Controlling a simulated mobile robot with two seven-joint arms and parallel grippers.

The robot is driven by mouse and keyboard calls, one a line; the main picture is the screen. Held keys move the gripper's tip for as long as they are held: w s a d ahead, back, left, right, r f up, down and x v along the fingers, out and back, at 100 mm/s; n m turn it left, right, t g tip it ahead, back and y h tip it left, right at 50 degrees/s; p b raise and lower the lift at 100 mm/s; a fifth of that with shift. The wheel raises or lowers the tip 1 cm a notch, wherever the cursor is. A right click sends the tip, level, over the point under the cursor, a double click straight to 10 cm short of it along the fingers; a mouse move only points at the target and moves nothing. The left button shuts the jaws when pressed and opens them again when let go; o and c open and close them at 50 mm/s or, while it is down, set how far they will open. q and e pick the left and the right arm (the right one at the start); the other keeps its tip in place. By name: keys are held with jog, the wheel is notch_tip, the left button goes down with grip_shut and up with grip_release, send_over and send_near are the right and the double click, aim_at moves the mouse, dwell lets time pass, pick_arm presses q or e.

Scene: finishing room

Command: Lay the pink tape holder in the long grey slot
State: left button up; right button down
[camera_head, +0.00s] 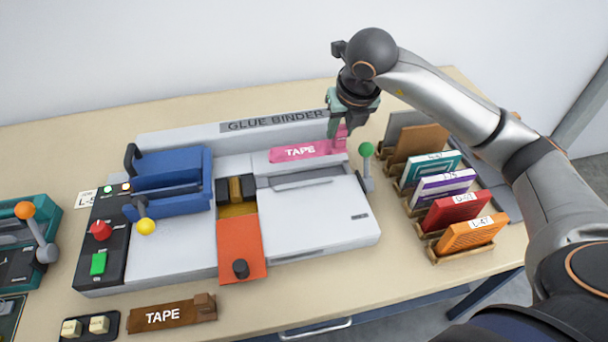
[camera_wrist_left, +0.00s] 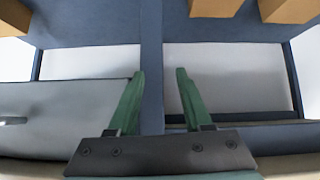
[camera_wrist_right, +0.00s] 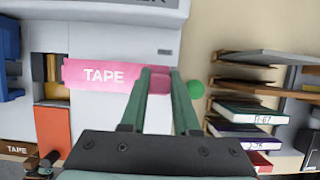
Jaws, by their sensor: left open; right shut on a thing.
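The pink tape holder (camera_head: 298,153), a flat bar marked TAPE, is over the back right of the glue binder. My right gripper (camera_head: 341,134) is shut on its right end block. The right wrist view also shows the holder (camera_wrist_right: 95,75) lying crosswise, its end between the fingers (camera_wrist_right: 160,76). The long grey slot (camera_head: 303,181) is a shallow strip in the binder's pale top, just in front of the holder in the head view. I cannot tell how high the holder is above the binder. My left gripper (camera_wrist_left: 158,75) is open and empty, seen only in its wrist view.
A green-knobbed lever (camera_head: 367,152) stands close right of the gripper. A rack of books (camera_head: 452,195) is further right. The binder (camera_head: 330,230) has a blue clamp (camera_head: 172,172) and an orange plate (camera_head: 240,249). A brown TAPE holder (camera_head: 172,313) lies in front.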

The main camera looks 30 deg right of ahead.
aim_at(341, 146)
pick_arm(q)
jog(key=shift+f, duration=0.1)
pick_arm(e)
jog(key=shift+f, duration=0.1)
jog(key=shift+f+b, duration=0.45)
jog(key=shift+b, duration=0.1)
notch_tip(341, 146, down, 4)
jog(key=b, duration=0.3)
jog(key=shift+r, duration=0.25)
jog(key=shift+f+b, duration=0.35)
jog(key=shift+b, duration=0.15)
jog(key=shift+f, duration=0.25)
jog(key=shift+f+b, duration=0.1)
jog(key=shift+b, duration=0.2)
pick_arm(q)
jog(key=shift+h, duration=0.3)
jog(key=f, duration=0.1)
jog(key=w+d+f, duration=0.1)
jog(key=d+f, duration=0.1)
jog(key=shift+w+d, duration=0.25)
jog(key=shift+s+f, duration=0.15)
